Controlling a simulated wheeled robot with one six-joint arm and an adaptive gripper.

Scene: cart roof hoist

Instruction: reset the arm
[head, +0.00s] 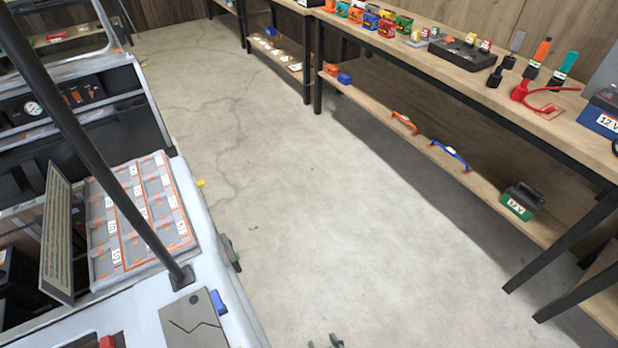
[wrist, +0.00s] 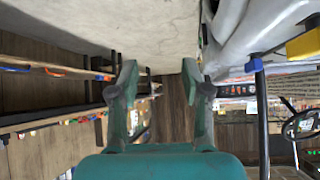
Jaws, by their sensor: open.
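My gripper (wrist: 160,78) fills the middle of the wrist view. Its two green-grey fingers are spread apart with nothing between them. Behind the gap are concrete floor and a wooden wall, and the wrist picture looks upside down. In the head view only small dark-green tips that look like my gripper (head: 326,342) show at the bottom edge, over the floor. The rest of my arm is hidden there.
A white cart (head: 205,235) with a dark roof post (head: 85,145) and a sorting tray (head: 183,232) stands on the left. A long workbench (head: 420,62) with tools and a lower shelf (head: 385,128) runs along the right. The floor (head: 300,220) between is clear.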

